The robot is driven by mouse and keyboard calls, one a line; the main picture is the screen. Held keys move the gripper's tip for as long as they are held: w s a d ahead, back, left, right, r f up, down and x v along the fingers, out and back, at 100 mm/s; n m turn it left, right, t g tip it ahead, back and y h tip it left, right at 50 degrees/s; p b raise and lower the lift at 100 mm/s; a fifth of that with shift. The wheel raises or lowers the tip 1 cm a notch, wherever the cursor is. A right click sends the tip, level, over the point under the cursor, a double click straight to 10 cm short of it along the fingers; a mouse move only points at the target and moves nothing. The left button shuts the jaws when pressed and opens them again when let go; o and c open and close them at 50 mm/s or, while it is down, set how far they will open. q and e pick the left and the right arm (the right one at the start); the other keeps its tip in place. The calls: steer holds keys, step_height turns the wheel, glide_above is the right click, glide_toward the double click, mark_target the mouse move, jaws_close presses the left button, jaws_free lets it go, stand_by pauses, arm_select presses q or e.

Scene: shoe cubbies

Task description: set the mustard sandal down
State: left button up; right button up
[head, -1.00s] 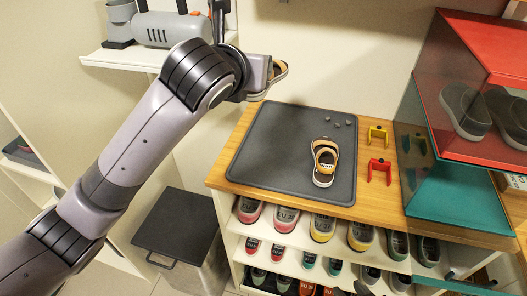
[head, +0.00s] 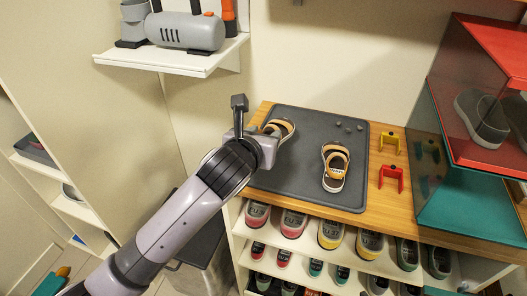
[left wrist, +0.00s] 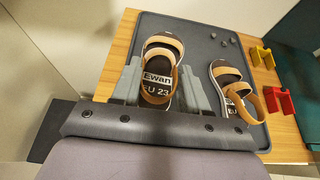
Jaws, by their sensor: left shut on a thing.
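My left gripper (left wrist: 160,92) is shut on a mustard sandal (left wrist: 157,62), one finger on each side of its heel. The sandal's insole reads "Ewan EU 23". In the head view the held sandal (head: 281,128) is over the left part of the dark grey mat (head: 300,182), partly hidden by my gripper (head: 262,145). I cannot tell whether it touches the mat. A matching mustard sandal (head: 335,167) lies on the mat to its right; it also shows in the left wrist view (left wrist: 232,88). My right gripper is not in view.
Small grey pebbles (head: 348,128) lie on the mat's far right. A yellow bracket (head: 390,143) and a red bracket (head: 391,178) stand right of it on the wooden top. Red and teal cubbies (head: 470,130) rise at the right. Shoes fill the shelves below.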

arm_select(q)
steer(key=shift+f+p, duration=0.5)
steer(key=shift+f, duration=1.55)
steer(key=shift+f, duration=0.15)
steer(key=o, duration=1.1)
